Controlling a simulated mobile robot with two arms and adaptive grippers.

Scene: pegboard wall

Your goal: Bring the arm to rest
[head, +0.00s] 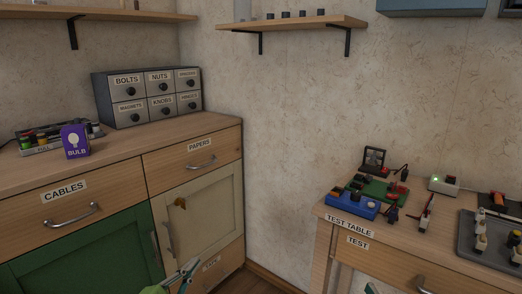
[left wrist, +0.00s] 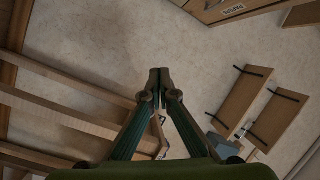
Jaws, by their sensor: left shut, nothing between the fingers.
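My left gripper (head: 190,267) is at the bottom edge of the head view, low in front of the cabinet with the PAPERS drawer. In the left wrist view its two fingers (left wrist: 159,73) meet at the tips, shut and empty. The fingers point towards the plain wall, with nothing seen touching them.
A wooden cabinet (head: 109,165) stands at left, bearing a grey drawer unit (head: 149,114) and a purple bulb box (head: 76,141). A test table (head: 367,224) with devices and a grey tray (head: 470,244) stands at right. A wall shelf (head: 290,23) hangs above. Bare wall lies between.

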